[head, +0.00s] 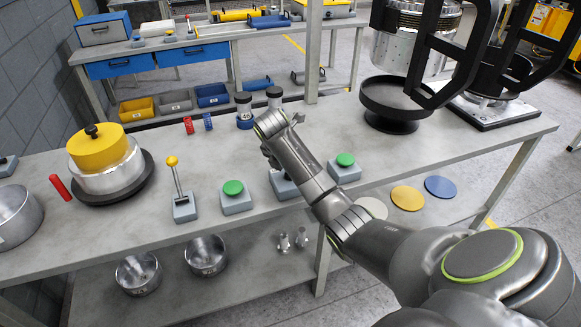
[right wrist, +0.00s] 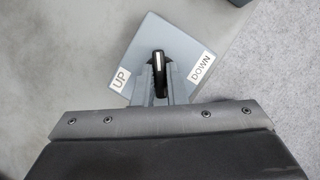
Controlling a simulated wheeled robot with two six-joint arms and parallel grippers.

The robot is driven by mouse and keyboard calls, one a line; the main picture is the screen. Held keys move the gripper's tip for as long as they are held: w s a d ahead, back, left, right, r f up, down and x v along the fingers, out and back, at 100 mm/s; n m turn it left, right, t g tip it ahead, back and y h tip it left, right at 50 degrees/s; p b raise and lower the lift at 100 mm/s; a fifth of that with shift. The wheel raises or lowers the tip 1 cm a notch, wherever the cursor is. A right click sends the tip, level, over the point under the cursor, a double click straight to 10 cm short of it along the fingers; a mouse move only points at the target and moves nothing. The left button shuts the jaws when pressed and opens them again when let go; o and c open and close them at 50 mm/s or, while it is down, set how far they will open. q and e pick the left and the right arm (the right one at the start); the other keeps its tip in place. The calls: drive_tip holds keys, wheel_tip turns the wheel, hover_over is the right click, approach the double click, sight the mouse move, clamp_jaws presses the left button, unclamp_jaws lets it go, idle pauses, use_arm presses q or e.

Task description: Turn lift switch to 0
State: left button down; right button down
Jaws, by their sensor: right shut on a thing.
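The lift switch is a grey box (right wrist: 150,35) with UP and DOWN labels on its face. In the right wrist view a black knob (right wrist: 158,61) with a white line stands between the labels. My right gripper (right wrist: 158,88) is shut on this knob, a finger on each side. The line runs about straight up the picture, between UP on the left and DOWN on the right. In the head view my right arm covers most of a grey box (head: 281,187) on the bench, and the gripper's fingertips are hidden. My left gripper is not in view.
Green-button boxes (head: 236,202) (head: 344,170) stand on both sides of the switch. A lever box (head: 184,210) is further left. A yellow-topped pot (head: 105,175) sits at the bench's left, and a black round stand (head: 392,105) at the right.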

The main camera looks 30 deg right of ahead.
drive_tip(key=c, duration=1.4)
unclamp_jaws()
drive_tip(key=p+v, duration=0.1)
drive_tip(key=v, duration=0.5)
drive_tip(key=shift+w, duration=0.15)
drive_tip(key=p+v, duration=1.1)
drive_tip(key=p, duration=0.2)
drive_tip(key=shift+a+r, duration=0.15)
drive_tip(key=shift+a, duration=0.1)
